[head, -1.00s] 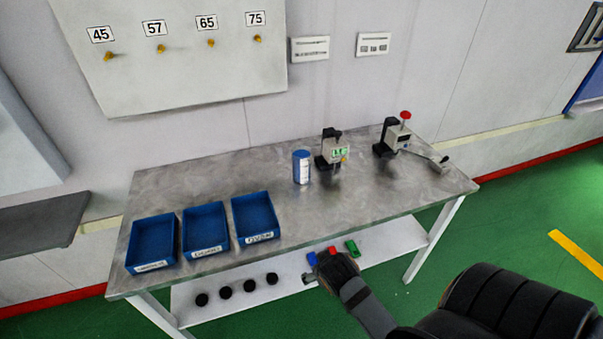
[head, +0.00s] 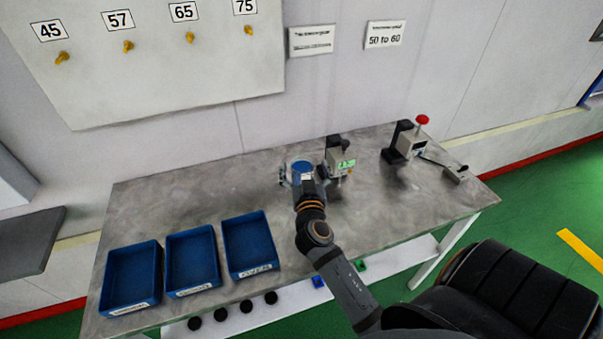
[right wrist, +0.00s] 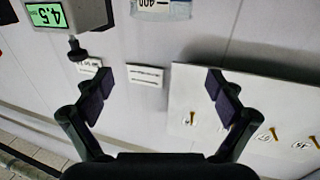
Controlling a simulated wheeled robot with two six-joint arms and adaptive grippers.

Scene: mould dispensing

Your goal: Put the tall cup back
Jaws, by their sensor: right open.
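The cup's labelled part (right wrist: 163,9) shows at the top edge there, partly cut off. The arm and fingers hide the cup's lower front in the head view. My left gripper is not in view.
The measuring device (head: 340,160) with a green display stands close right of the cup. A second device (head: 411,144) with a red knob is farther right. Blue trays (head: 192,262) line the left front of the table (head: 170,205). Black round pieces (head: 246,306) lie on the lower shelf.

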